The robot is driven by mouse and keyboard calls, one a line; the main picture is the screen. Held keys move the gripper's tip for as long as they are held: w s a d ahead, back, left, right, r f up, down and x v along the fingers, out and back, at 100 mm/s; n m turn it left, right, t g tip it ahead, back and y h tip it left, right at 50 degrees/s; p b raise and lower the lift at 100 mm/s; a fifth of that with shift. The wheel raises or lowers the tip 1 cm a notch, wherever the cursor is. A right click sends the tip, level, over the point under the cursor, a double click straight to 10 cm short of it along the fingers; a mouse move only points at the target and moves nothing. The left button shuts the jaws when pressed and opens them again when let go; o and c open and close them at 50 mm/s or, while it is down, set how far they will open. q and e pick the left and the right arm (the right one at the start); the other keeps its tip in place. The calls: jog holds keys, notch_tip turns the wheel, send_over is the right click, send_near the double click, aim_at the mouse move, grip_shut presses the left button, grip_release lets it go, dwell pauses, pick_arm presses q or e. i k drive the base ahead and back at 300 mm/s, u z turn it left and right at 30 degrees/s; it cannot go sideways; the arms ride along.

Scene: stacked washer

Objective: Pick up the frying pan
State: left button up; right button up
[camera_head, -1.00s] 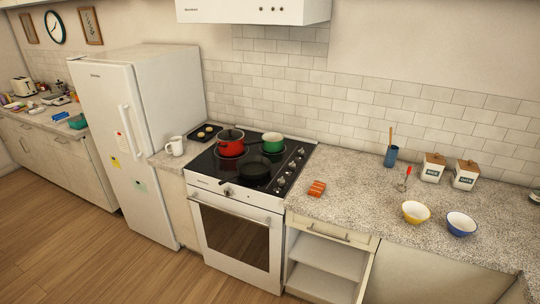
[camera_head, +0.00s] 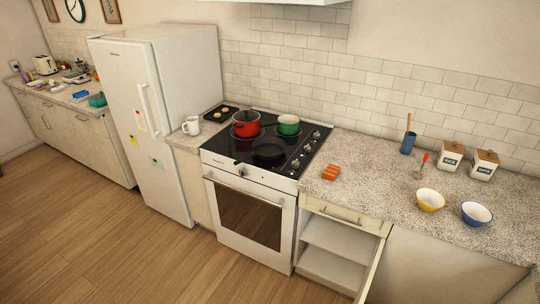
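The frying pan (camera_head: 269,152) is dark and sits flat on the black cooktop (camera_head: 297,157), on its front part. Its handle seems to point to the front left, but it is hard to make out against the black glass. A red pot (camera_head: 246,124) stands behind it to the left, and a green pot (camera_head: 288,124) stands behind it to the right. Neither of my grippers is in view.
A white oven (camera_head: 250,213) is below the cooktop. A white mug (camera_head: 191,125) stands left of it, by the fridge (camera_head: 152,125). Right of it, an orange item (camera_head: 331,172) and two bowls lie on the speckled counter (camera_head: 382,188). Wooden floor in front is clear.

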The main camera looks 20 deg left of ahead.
aim_at(265, 147)
jog(key=z, duration=0.05)
jog(key=k, duration=0.45)
jog(key=u, duration=1.05)
jog(key=i, duration=0.9)
jog(key=u, duration=0.75)
jog(key=i, duration=1)
jog(key=z, duration=0.8)
jog(key=i, duration=1.05)
jog(key=z, duration=0.85)
